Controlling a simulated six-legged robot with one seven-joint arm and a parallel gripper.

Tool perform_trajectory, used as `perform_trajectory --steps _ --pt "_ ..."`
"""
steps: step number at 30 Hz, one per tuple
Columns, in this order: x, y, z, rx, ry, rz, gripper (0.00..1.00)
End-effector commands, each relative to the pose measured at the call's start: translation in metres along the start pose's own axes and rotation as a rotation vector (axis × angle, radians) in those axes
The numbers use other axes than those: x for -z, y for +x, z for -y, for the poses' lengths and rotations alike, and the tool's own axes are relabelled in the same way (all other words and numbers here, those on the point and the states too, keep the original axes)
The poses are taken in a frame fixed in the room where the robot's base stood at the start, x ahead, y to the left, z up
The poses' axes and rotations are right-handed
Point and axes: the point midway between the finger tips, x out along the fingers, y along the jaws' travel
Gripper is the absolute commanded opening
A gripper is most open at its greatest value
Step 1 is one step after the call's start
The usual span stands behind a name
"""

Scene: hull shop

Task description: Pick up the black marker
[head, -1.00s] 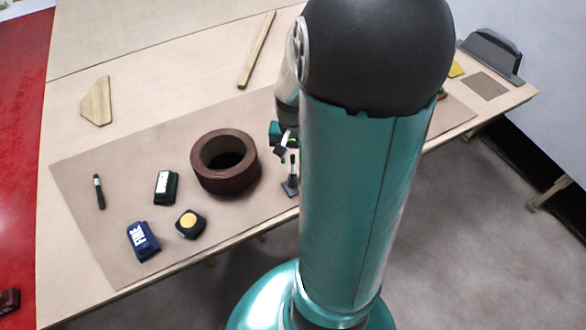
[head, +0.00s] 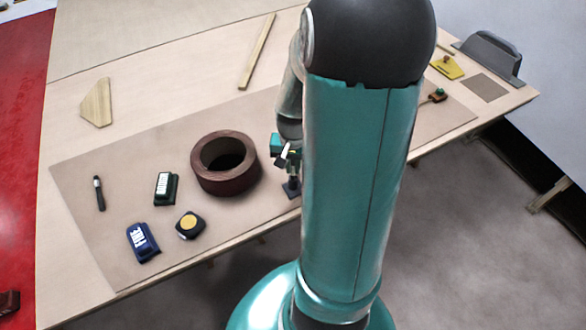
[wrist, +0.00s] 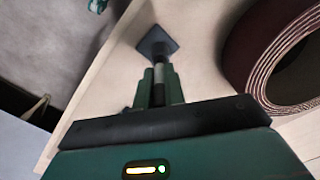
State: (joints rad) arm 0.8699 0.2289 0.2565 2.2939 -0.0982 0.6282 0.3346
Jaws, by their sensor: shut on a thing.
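The black marker (wrist: 159,72), a slim dark rod with a pale band, is between the green fingers of my gripper (wrist: 160,90) in the wrist view. My gripper is shut on it. A dark square base (wrist: 157,42) lies just past the marker; I cannot tell whether the marker still touches it. In the head view my gripper (head: 284,156) is partly hidden by my arm, right above that small black stand (head: 291,189). Another dark pen-like thing (head: 99,193) with a pale band lies at the mat's left end.
A brown tape roll (head: 225,180) stands close left of my gripper. A green-and-white block (head: 165,188), a blue box (head: 142,242) and a yellow-black tape measure (head: 190,225) lie on the mat. The table's front edge is near. Wood pieces (head: 257,52) lie behind.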

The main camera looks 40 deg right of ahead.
Motion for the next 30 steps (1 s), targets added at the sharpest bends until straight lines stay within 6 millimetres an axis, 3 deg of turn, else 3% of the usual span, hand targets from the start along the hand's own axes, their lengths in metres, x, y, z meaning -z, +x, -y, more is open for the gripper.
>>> perform_trajectory --steps 5,18,30 --pt "0.001 -0.011 0.000 0.000 0.001 -0.003 0.00" --pt "0.001 -0.091 0.000 0.001 0.001 -0.003 0.00" --pt "0.000 -0.100 0.000 0.000 0.000 0.000 0.00"
